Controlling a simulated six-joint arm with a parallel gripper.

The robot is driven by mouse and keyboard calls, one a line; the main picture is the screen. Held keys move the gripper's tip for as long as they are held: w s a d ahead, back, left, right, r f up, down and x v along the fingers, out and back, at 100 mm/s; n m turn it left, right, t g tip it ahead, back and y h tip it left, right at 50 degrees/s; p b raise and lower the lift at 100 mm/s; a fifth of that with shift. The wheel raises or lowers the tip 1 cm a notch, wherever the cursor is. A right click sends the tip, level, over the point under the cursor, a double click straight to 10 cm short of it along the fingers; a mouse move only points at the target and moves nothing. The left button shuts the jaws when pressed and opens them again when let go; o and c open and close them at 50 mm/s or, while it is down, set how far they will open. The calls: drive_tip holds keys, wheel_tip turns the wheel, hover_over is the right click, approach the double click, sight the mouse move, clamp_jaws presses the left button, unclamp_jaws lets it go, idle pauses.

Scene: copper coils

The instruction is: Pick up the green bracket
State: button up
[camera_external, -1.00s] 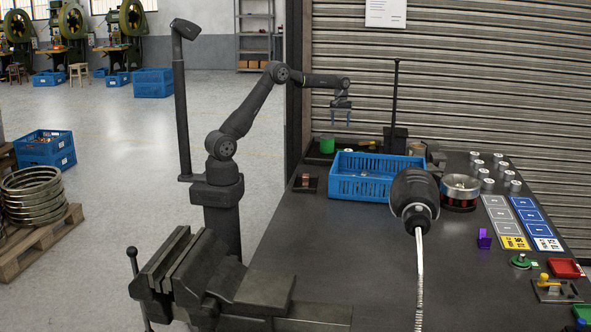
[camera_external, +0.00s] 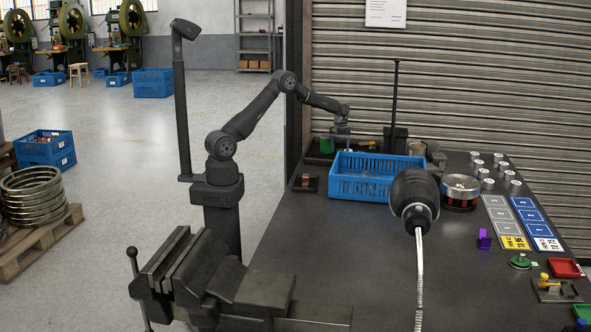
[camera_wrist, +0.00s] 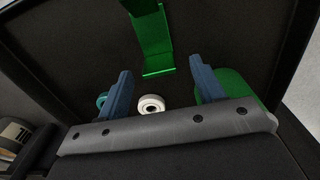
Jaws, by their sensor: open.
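The green bracket (camera_wrist: 153,38) is a bent flat piece on a dark surface in the wrist view, beyond my fingertips and roughly between their lines. My gripper (camera_wrist: 162,68) is open, with two blue fingers apart and nothing between their tips. In the external view my gripper (camera_external: 341,136) hangs low at the back of the bench, behind the blue crate. A green object (camera_external: 326,146) shows just left of it there; I cannot tell whether this is the bracket.
A rounded green object (camera_wrist: 238,88) is beside the right finger, partly hidden by my gripper. A white ring (camera_wrist: 151,104) and a teal ring (camera_wrist: 102,99) lie near the left finger. The blue crate (camera_external: 345,187) stands in front; a dark post (camera_external: 394,100) rises to the right.

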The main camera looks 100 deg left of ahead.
wheel_tip(320, 180, down, 3)
drive_tip(key=c, duration=1.1)
